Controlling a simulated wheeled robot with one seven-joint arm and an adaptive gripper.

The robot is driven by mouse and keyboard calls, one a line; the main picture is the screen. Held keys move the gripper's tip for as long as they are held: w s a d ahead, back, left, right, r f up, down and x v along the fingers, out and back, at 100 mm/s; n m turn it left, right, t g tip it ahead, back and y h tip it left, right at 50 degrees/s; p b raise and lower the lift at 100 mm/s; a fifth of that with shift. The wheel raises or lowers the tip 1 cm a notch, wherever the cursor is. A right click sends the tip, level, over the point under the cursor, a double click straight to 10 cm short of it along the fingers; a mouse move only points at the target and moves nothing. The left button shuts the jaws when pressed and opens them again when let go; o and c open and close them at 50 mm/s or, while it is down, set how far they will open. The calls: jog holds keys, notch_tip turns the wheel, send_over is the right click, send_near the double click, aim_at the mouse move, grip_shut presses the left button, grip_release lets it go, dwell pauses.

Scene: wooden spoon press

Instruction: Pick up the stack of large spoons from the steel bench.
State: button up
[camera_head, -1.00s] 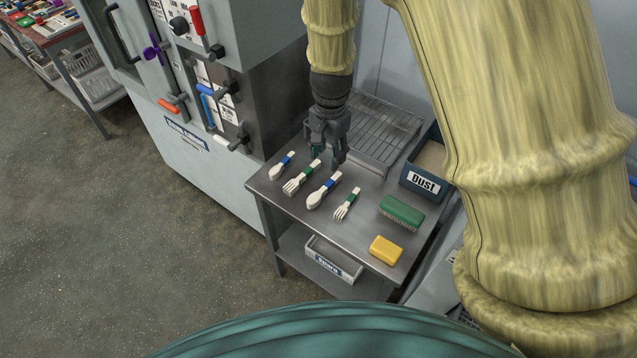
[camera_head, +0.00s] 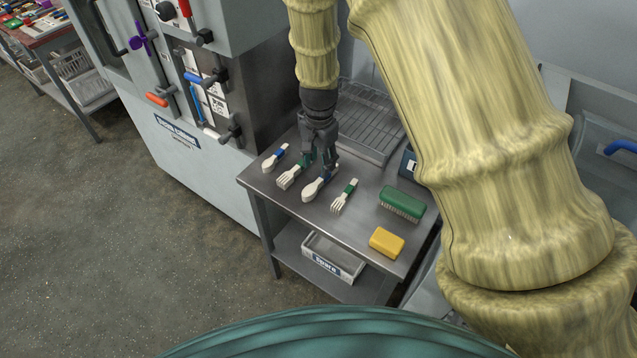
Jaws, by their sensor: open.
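The stack of large spoons (camera_head: 312,191) lies on the steel bench (camera_head: 285,203), with its pale bowl end toward the front and a blue band on its handle. My gripper (camera_head: 320,168) points down over the handle end of this stack, fingers apart. The fingers partly hide the handle and band. I cannot tell whether they touch it. A large fork stack (camera_head: 287,179) with a green band lies just left, close to the left finger. A smaller spoon stack (camera_head: 273,160) with a blue band lies farther left. A smaller fork stack (camera_head: 342,199) with a green band lies right.
A green brush (camera_head: 402,203) and a yellow sponge (camera_head: 387,242) lie on the bench's right side. A wire rack (camera_head: 368,122) is behind the gripper. A bin (camera_head: 408,165) is mostly hidden by my arm. A grey press cabinet (camera_head: 185,165) stands left. A "Spare" box (camera_head: 333,258) sits below.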

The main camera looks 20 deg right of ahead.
aim_at(319, 181)
jog(key=shift+s+f, duration=0.3)
jog(key=shift+f, duration=0.65)
jog(key=shift+w+f+p, duration=0.15)
jog(key=shift+f+p, duration=0.55)
jog(key=shift+f, duration=0.75)
jog(key=shift+w+f+p, duration=0.15)
jog(key=shift+f+p, duration=0.5)
jog(key=shift+f, duration=0.8)
jog(key=c, duration=1)
